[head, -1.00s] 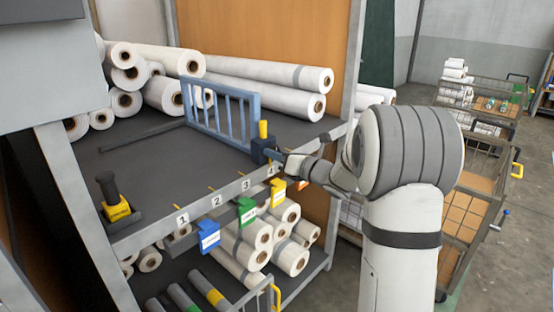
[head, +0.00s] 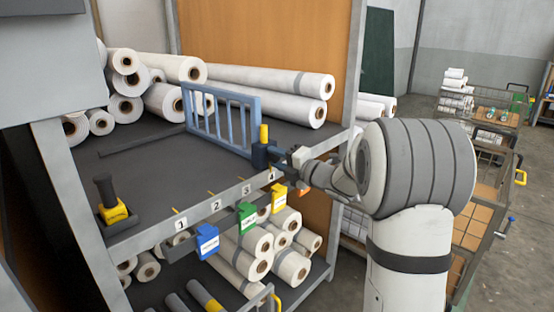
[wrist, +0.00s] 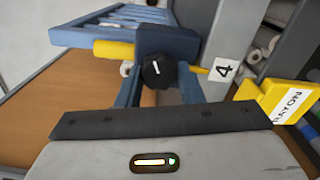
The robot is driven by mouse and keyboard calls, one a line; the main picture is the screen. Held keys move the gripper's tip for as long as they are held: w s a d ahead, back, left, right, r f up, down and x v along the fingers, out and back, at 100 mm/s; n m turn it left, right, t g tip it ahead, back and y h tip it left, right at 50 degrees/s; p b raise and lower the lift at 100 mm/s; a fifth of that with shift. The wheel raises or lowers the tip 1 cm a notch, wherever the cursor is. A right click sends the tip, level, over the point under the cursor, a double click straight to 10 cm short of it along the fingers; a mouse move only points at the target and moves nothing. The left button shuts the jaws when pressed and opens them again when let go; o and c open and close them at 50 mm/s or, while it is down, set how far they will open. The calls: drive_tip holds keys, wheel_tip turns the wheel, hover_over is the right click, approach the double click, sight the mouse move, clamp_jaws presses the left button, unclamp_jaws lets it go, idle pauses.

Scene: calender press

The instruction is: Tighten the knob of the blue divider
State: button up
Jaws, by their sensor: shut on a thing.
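The blue divider (head: 222,118) stands upright on the shelf, with its dark blue clamp block (head: 261,156) at the shelf's front edge by label 4. A yellow handle (head: 264,133) rises from the block. In the wrist view the knob (wrist: 158,71) is black and faceted with a white mark, on the face of the clamp block (wrist: 170,41). My gripper (head: 276,157) is at the block's front. In the wrist view my gripper (wrist: 159,82) has its two blue-grey fingers on either side of the knob, shut on it. The finger contact is small in the head view.
White rolls (head: 270,80) lie behind. Blue, green and yellow tags (head: 246,217) hang below the front edge, the yellow one close to my gripper.

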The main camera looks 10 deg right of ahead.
drive_tip(key=m+p, duration=0.1)
drive_tip(key=m, duration=0.3)
drive_tip(key=shift+r+m+p, duration=0.15)
drive_tip(key=shift+m+p, duration=0.15)
drive_tip(key=m+p, duration=0.2)
drive_tip(key=m, duration=0.2)
drive_tip(key=shift+r+m, duration=0.1)
drive_tip(key=shift+m, duration=0.2)
drive_tip(key=m+p, duration=0.3)
drive_tip(key=m, duration=0.1)
drive_tip(key=shift+d+m, duration=0.1)
drive_tip(key=shift+m, duration=0.2)
drive_tip(key=shift+m+p, duration=1.15)
drive_tip(key=shift+m, duration=0.45)
drive_tip(key=o, duration=1)
drive_tip(key=shift+w, duration=0.1)
drive_tip(key=shift+c, duration=0.2)
drive_tip(key=shift+d, duration=0.1)
